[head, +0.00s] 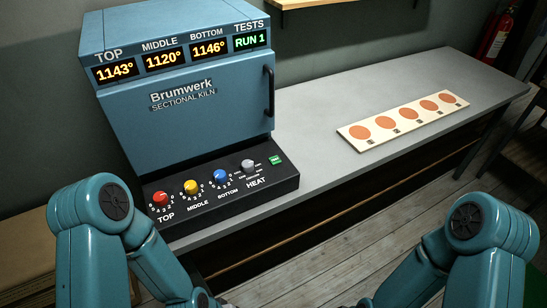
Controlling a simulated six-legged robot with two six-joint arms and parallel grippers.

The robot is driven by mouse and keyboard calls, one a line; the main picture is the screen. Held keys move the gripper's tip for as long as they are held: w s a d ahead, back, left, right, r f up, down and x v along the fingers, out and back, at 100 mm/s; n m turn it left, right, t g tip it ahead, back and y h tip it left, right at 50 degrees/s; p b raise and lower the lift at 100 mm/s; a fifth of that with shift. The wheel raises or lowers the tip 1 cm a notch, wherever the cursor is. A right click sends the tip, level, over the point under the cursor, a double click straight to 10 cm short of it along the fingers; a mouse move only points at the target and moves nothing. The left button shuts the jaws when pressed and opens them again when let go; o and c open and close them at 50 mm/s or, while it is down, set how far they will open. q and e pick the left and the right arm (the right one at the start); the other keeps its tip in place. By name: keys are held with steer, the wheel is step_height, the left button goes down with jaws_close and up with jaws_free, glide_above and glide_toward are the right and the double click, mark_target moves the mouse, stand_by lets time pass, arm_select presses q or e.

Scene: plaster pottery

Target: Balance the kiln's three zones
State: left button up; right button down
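The blue Brumwerk kiln (190,125) stands on the grey bench with its front closed. Its top display (115,71) reads 1143°, the middle display (165,59) 1120°, the bottom display (209,49) 1146°, and the tests display (251,41) RUN 1. On the black panel are a red TOP knob (160,199), a yellow MIDDLE knob (190,187), a blue BOTTOM knob (221,176), a grey HEAT knob (249,166) and a green button (275,160). Exact knob settings are too small to read. Both my arms reach in low; their grippers are below the frame.
A pale board with several orange discs (403,119) lies on the bench (315,115), right of the kiln. Bench around it is clear. A wall shelf (300,3) is above, a fire extinguisher (495,38) at the far right.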

stand_by(0.3)
arm_select(q)
jaws_close()
stand_by(1.6)
